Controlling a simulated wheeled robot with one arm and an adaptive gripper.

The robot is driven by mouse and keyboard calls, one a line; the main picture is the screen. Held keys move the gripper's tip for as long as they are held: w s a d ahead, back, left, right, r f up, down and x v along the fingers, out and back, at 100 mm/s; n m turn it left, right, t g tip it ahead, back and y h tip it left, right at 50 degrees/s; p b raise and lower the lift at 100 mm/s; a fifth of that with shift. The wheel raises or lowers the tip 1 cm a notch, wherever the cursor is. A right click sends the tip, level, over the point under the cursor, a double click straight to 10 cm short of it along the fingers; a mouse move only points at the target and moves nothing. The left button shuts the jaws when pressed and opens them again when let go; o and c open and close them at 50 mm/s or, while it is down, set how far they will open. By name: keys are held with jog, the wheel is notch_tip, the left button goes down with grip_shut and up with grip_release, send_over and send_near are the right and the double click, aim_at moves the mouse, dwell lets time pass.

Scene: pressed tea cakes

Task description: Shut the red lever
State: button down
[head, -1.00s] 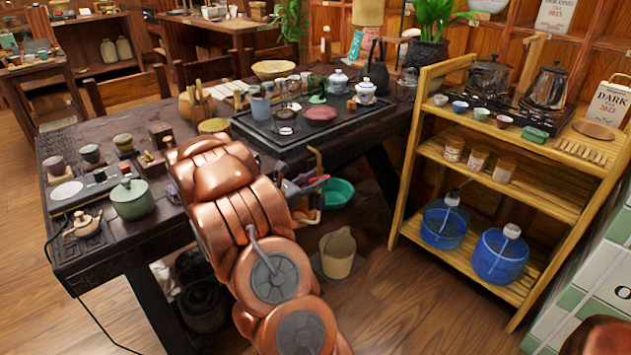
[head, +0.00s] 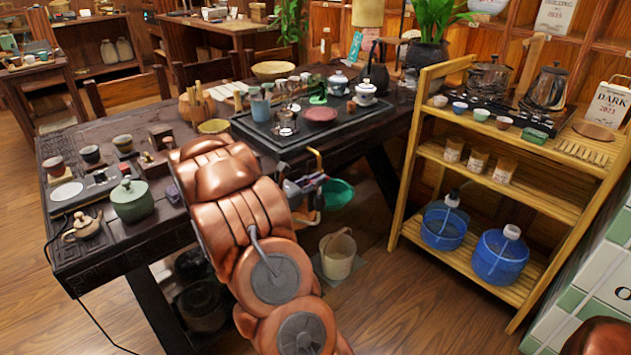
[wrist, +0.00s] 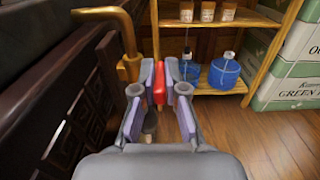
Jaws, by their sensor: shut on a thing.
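The red lever (wrist: 159,83) shows in the wrist view as a small upright red piece between the fingers of my gripper (wrist: 160,80). The fingers are closed on it from both sides, hiding part of it. A brass tap (wrist: 128,50) with a bent pipe stands just left of the lever. In the head view, my gripper (head: 305,188) is at the front edge of the dark table, beside the tap (head: 317,160). My arm and fingers make the lever hard to see there.
A green basin (head: 338,195) shows behind the gripper, and a pale bucket (head: 337,258) stands on the floor below. The dark table (head: 150,240) holds tea ware. A wooden shelf (head: 405,165) with blue-based bottles stands right. Floor between is clear.

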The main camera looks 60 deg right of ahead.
jog(key=shift+f, duration=0.15)
jog(key=shift+f+g+h+b, duration=0.3)
jog(key=shift+h+b, duration=0.3)
jog(key=shift+h, duration=0.6)
jog(key=shift+a, duration=0.1)
jog(key=c, duration=1.2)
grip_release()
jog(key=v, duration=1.2)
jog(key=shift+f, duration=0.1)
